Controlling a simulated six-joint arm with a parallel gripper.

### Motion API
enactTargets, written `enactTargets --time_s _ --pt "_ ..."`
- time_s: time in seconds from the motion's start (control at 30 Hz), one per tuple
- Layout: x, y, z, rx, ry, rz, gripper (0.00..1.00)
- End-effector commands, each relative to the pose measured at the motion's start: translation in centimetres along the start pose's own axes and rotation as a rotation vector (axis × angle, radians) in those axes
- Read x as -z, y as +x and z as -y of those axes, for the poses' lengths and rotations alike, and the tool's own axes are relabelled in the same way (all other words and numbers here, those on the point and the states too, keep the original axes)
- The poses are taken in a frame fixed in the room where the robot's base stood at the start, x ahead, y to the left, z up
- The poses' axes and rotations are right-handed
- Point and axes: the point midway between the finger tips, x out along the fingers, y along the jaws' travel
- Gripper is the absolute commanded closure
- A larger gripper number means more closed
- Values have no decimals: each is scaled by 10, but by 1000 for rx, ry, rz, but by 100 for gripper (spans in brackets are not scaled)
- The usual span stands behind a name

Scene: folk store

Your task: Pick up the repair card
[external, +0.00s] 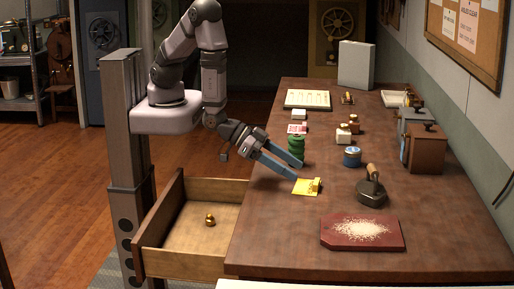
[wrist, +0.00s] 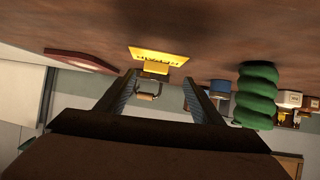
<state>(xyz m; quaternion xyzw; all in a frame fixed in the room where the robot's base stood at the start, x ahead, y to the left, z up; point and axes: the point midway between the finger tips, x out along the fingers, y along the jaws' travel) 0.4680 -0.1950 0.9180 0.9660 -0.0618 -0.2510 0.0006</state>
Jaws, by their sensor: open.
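The yellow repair card (external: 303,187) lies on the wooden table near its left edge, with a small raised yellow part at its right end. In the wrist view the card (wrist: 160,55) shows dark lettering and lies ahead of the fingertips. My gripper (external: 294,171) is open, with its blue fingers low over the table just behind and left of the card. In the wrist view my gripper (wrist: 158,82) has its two fingers apart, with nothing held between them. I cannot tell whether a fingertip touches the card.
A green spool (external: 296,147) stands close beside the fingers. A blue tin (external: 352,157) and a dark iron (external: 371,188) stand to the right. A red board (external: 338,236) with pale grains lies in front. An open drawer (external: 186,264) holds a brass piece (external: 210,220).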

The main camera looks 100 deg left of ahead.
Motion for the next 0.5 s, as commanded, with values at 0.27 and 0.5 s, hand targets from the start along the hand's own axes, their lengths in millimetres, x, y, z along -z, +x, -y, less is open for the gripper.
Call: enactTargets --time_s 0.27,0.5 --pt "0 -1 -10 -1 36 -111 39" --pt "2 6 -10 0 36 -115 39"
